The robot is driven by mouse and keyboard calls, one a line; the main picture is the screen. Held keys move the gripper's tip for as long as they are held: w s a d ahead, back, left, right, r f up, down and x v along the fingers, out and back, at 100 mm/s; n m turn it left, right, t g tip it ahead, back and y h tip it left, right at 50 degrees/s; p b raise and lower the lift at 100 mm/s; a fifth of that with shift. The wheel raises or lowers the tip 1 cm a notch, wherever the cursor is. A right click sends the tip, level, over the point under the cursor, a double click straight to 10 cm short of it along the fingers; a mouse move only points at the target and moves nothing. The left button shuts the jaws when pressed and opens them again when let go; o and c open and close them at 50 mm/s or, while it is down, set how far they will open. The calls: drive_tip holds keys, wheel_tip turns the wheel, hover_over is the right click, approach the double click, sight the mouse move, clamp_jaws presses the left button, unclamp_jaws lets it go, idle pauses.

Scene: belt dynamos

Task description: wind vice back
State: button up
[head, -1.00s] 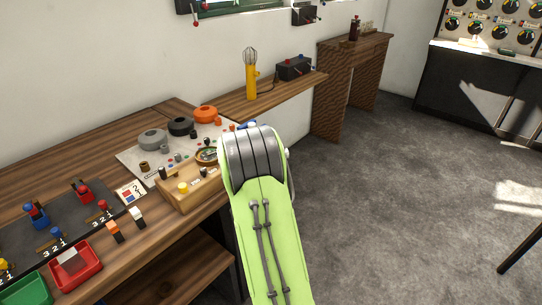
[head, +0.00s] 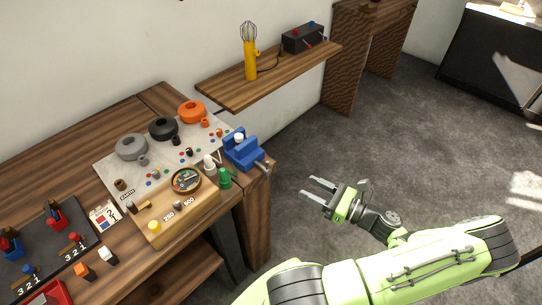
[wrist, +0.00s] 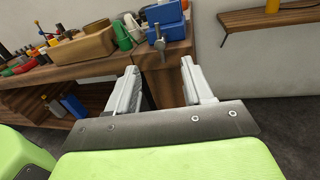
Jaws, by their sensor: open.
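The blue vice (head: 243,150) sits at the right front corner of the wooden bench, with a grey screw end and handle (head: 264,167) sticking out past the bench edge. In the wrist view the vice (wrist: 165,14) is at the top centre, with its grey handle (wrist: 159,40) hanging on its near face. My gripper (head: 311,187) is open and empty, out over the floor to the right of the vice and apart from it. In the wrist view its two fingers (wrist: 161,82) point toward the bench end below the vice. A small pale round piece shows on top of the vice.
Open floor lies right of the bench.

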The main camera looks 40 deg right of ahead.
sight(268, 171)
drive_tip(key=b+x, duration=0.1)
drive_tip(key=x, duration=1.4)
drive_tip(key=shift+a+f, duration=0.15)
drive_tip(key=shift+f, duration=0.05)
drive_tip(key=shift+c, duration=0.5)
drive_tip(key=c, duration=0.8)
drive_tip(key=shift+c, duration=0.2)
drive_tip(key=shift+n, duration=0.3)
drive_tip(key=shift+a+n+g+p, duration=0.15)
drive_tip(key=shift+n+g+p, duration=0.15)
drive_tip(key=shift+n+p, duration=0.6)
drive_tip(key=shift+a+f+n+g+h, duration=0.1)
drive_tip(key=shift+n+g+h, duration=0.05)
drive_tip(key=shift+n, duration=0.65)
drive_tip(key=shift+a+n+g+h, duration=0.1)
drive_tip(key=shift+n+g+h, duration=0.05)
drive_tip(key=shift+n, duration=0.65)
